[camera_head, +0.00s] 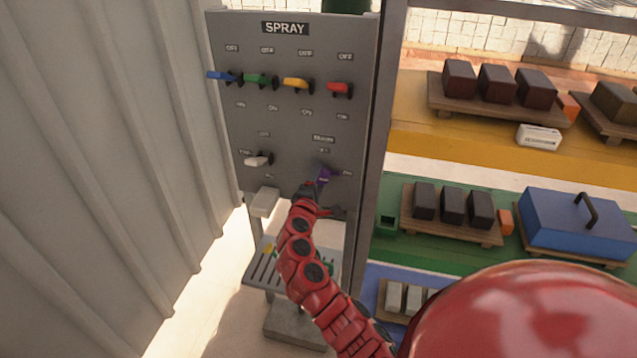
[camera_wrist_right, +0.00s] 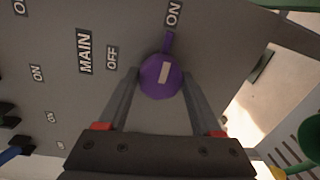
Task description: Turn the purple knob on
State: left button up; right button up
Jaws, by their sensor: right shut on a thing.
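The purple knob (camera_head: 323,176) is at the lower right of the grey SPRAY panel (camera_head: 225,130). In the right wrist view the purple knob (camera_wrist_right: 161,77) shows close up, with its narrow purple pointer aimed at the ON label (camera_wrist_right: 173,13). The OFF label (camera_wrist_right: 112,58) and MAIN label (camera_wrist_right: 84,52) are to the left of it. My right gripper (camera_wrist_right: 163,88) has a finger on each side of the knob and is shut on it. In the head view my right gripper (camera_head: 314,190) is at the knob, partly hiding the panel below. My left gripper is out of view.
Blue (camera_head: 222,76), green (camera_head: 258,79), yellow (camera_head: 296,83) and red (camera_head: 338,88) levers line the panel's upper part. A white lever (camera_head: 257,160) is left of the knob. Shelves with dark blocks and a blue lidded box (camera_head: 575,225) stand on the right; a corrugated wall is left.

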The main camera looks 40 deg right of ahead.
dwell(0.3)
jog(key=o, duration=1.4)
jog(key=shift+c, duration=0.2)
jog(key=shift+s, duration=0.1)
jog(key=b+v, duration=0.3)
jog(key=v, duration=1.4)
jog(key=shift+s, duration=0.15)
